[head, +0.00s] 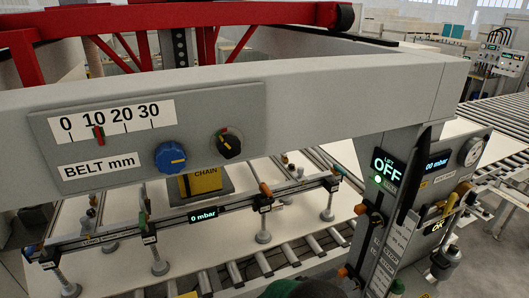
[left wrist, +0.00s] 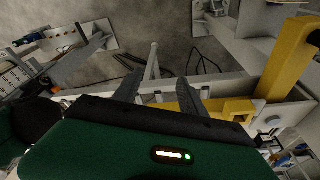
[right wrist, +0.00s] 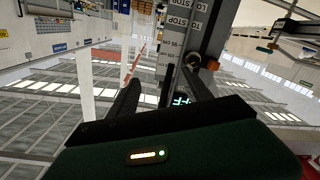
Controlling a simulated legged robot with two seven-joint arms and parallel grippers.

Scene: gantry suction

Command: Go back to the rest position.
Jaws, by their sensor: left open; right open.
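My left gripper is not clear in the head view. In the left wrist view its two fingers (left wrist: 160,78) are apart and empty, with grey floor and a pale frame beyond. A dark green part of mine shows at the head view's bottom edge.
A grey beam carries a belt scale (head: 112,121), a blue knob (head: 171,157) and a black knob (head: 228,144). The post's display (head: 385,166) reads OFF. Suction cups (head: 160,267) hang over pale sheet and rollers. A yellow frame (left wrist: 290,58) stands right in the left wrist view.

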